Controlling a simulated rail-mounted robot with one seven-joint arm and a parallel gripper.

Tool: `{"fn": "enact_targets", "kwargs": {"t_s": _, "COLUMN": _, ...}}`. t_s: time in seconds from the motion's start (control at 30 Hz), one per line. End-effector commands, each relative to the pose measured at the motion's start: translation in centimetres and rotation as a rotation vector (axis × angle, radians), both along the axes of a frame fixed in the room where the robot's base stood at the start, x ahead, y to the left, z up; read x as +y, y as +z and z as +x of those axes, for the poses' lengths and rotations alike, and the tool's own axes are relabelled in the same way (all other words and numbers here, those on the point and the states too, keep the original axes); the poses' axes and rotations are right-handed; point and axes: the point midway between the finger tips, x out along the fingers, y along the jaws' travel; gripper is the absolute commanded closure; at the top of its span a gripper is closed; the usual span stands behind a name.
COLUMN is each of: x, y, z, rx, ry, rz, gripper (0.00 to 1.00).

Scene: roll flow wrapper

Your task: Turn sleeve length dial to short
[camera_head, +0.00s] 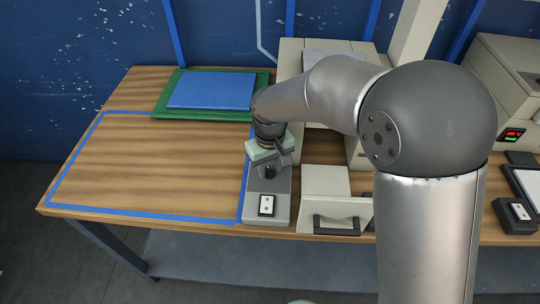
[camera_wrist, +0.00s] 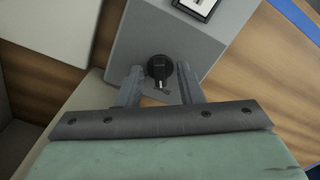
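The black dial knob (camera_wrist: 160,68) sits on the sloped face of a grey control box (camera_wrist: 172,30) in the wrist view. The dial also shows in the head view (camera_head: 270,172), just below my gripper. My gripper (camera_wrist: 160,80) is open, with one finger on each side of the dial. I see gaps between the fingers and the knob, and no clear contact. Dial markings are too small to read, so I cannot tell its setting.
A white switch plate (camera_head: 267,205) is on the front of the box. A beige drawer with a black handle (camera_head: 338,224) stands right of it. A blue pad on a green tray (camera_head: 160,107) lies at the back left. The blue-taped table area (camera_head: 150,165) is clear.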

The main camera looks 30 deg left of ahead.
Motion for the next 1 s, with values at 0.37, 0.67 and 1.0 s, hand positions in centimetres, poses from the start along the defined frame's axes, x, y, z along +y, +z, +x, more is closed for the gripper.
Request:
{"fn": "enact_targets", "kwargs": {"t_s": 0.37, "x": 0.1, "y": 6.9, "z": 0.1, "rx": -0.005, "ry": -0.001, "rz": 0.005, "gripper": 0.66}}
{"fn": "enact_targets", "kwargs": {"t_s": 0.67, "x": 0.1, "y": 13.9, "z": 0.1, "rx": -0.004, "ry": 0.0, "rz": 0.004, "gripper": 0.66}}
{"fn": "enact_targets", "kwargs": {"t_s": 1.0, "x": 0.0, "y": 17.2, "z": 0.0, "rx": -0.001, "ry": 0.0, "rz": 0.001, "gripper": 0.66}}
